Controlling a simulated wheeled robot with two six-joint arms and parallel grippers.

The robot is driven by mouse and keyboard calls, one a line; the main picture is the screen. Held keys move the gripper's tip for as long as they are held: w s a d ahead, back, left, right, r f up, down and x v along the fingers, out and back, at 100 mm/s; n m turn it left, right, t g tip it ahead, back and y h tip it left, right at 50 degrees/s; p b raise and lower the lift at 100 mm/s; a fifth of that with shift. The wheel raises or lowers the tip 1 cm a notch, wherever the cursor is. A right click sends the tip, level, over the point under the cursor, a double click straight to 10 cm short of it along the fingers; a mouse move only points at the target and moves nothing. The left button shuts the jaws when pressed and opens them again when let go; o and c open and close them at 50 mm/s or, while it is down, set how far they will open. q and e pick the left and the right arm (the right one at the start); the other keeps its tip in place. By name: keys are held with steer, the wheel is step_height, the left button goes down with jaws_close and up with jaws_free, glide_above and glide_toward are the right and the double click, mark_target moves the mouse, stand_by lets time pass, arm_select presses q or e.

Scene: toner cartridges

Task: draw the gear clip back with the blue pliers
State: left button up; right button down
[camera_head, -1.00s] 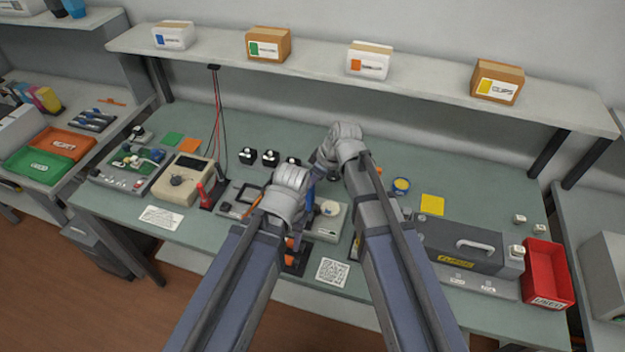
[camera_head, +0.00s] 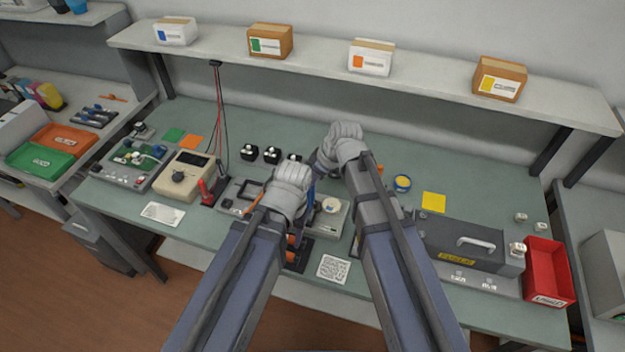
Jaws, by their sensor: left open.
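My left gripper (camera_head: 291,190) is over the grey fixture (camera_head: 333,215) in the middle of the bench and is open; its wrist covers most of its fingers. A narrow blue piece (camera_head: 311,192), possibly a handle of the blue pliers, shows just right of it; I cannot tell whether it touches the fingers. My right gripper (camera_head: 325,163) is farther back and to the right, pointing down-left, its fingertips mostly hidden by its own wrist. I cannot make out the gear clip; the arms cover part of the fixture.
A tester (camera_head: 183,178) and a red-handled tool (camera_head: 206,192) stand left. Several black blocks (camera_head: 272,155) sit behind the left gripper. A grey toner unit (camera_head: 460,243) and a red bin (camera_head: 548,272) are right. A shelf (camera_head: 330,66) with boxes overhangs the back.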

steer(key=shift+w, duration=0.2)
steer(key=shift+r, duration=0.1)
step_height(320, 180, up, 8)
steer(key=p, duration=0.8)
stand_by(0.4)
